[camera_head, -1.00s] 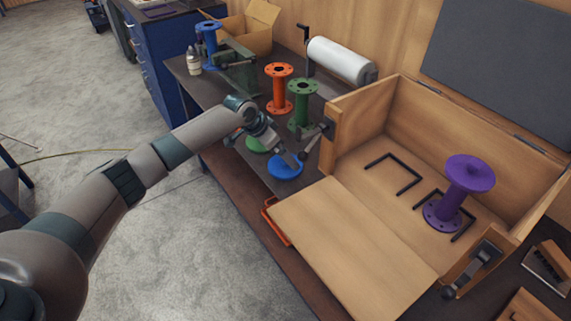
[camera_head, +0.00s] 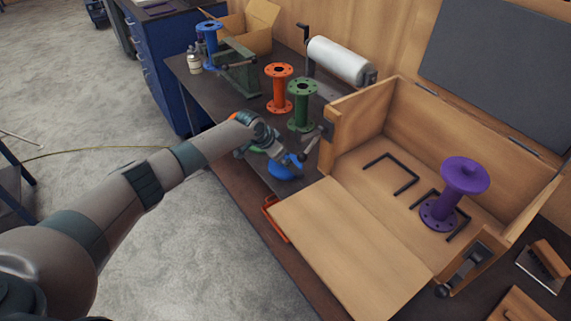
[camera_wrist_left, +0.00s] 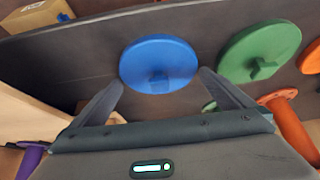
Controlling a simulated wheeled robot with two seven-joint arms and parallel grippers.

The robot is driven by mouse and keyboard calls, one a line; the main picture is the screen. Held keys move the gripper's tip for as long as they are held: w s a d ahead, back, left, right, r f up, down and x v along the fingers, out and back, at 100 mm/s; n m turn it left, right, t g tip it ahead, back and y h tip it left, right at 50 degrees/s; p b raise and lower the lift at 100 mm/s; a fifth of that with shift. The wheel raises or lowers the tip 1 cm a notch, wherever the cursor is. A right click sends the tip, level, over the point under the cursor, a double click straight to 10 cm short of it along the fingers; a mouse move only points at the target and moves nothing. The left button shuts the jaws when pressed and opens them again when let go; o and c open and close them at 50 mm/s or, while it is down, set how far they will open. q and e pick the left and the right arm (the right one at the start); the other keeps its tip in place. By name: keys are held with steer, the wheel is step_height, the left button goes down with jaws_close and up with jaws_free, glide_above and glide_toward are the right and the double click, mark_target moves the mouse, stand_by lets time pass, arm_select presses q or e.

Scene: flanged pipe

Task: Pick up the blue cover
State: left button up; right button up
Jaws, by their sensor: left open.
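The blue cover (camera_head: 280,172) is a round disc on the dark bench, left of the wooden crate's lowered front panel. In the head view my left gripper and wrist hide part of it. In the left wrist view the whole blue cover (camera_wrist_left: 158,58) shows, with a small raised tab near its lower edge. My left gripper (camera_wrist_left: 161,80) is open and empty. Its fingertips appear either side of the cover's lower edge in that view; whether they touch it I cannot tell. My right gripper is not in view.
A green cover (camera_wrist_left: 258,50) lies right beside the blue one in the wrist view. Green (camera_head: 301,107) and orange (camera_head: 278,90) flanged pipes stand behind. The open wooden crate (camera_head: 348,245) with a purple pipe (camera_head: 455,190) is at the right.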

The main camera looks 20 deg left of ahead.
arm_select(q)
steer(key=c, duration=0.7)
steer(key=shift+r, duration=0.1)
steer(key=shift+c, duration=0.2)
step_height(320, 180, up, 9)
steer(key=b, duration=0.3)
steer(key=shift+r, duration=0.5)
steer(key=shift+f, duration=0.1)
